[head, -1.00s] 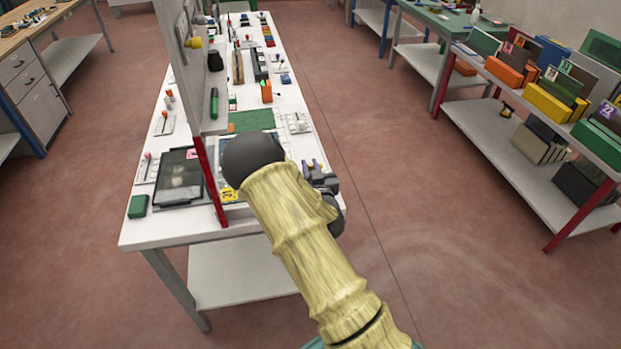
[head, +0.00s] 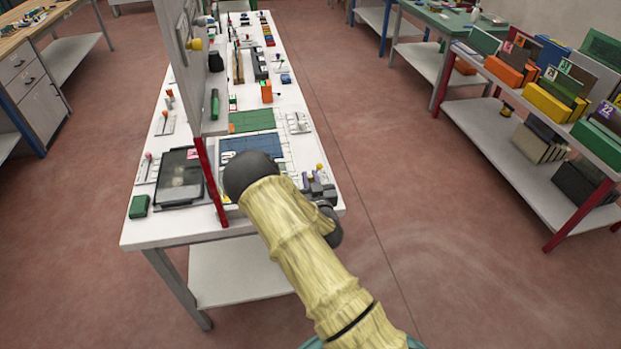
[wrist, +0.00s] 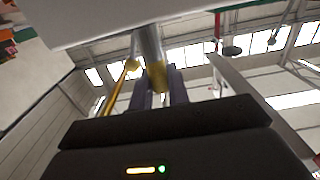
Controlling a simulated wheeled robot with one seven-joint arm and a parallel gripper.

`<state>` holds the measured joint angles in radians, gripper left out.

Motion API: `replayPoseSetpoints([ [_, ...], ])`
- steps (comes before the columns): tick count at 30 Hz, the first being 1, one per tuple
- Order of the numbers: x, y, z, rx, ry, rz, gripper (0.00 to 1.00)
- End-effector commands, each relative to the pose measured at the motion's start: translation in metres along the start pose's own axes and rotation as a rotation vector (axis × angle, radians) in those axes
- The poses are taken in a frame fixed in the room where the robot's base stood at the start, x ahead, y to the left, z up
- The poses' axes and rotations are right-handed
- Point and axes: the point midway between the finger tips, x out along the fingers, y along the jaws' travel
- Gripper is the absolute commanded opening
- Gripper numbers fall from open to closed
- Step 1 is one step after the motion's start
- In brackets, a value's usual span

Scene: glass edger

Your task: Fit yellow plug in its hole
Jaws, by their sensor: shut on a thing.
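My gripper (head: 312,180) is at the right edge of the white workbench, with its purple-grey fingers showing past my arm. In the wrist view the fingers (wrist: 163,88) are shut around the yellow end (wrist: 157,74) of a grey cylinder, which I take to be the yellow plug. A small yellow tip (head: 320,167) shows just beyond the fingers in the head view. I cannot tell from either view which hole belongs to the plug.
A white upright panel (head: 183,70) on a red post (head: 210,180) stands left of my arm. A blue plate (head: 252,146) and a green mat (head: 252,120) lie on the workbench (head: 160,230). A dark tray (head: 181,178) lies left of the post.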

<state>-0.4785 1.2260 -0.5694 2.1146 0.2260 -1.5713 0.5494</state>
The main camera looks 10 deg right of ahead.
Motion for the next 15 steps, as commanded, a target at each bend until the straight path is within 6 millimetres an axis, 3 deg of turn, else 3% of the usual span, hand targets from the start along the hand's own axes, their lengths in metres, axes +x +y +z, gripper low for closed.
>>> replayPoseSetpoints([
  [5, 0.0, 0.0003, 0.0038, 0.0, 0.0, 0.0, 0.0],
  [6, 0.0, 0.0002, 0.0027, 0.0, 0.0, 0.0, 0.23],
  [9, -0.0001, 0.0002, 0.0024, 0.0, -0.001, 0.0, 0.39],
  [15, -0.0001, 0.0001, 0.0023, 0.0, -0.001, 0.0, 0.39],
])
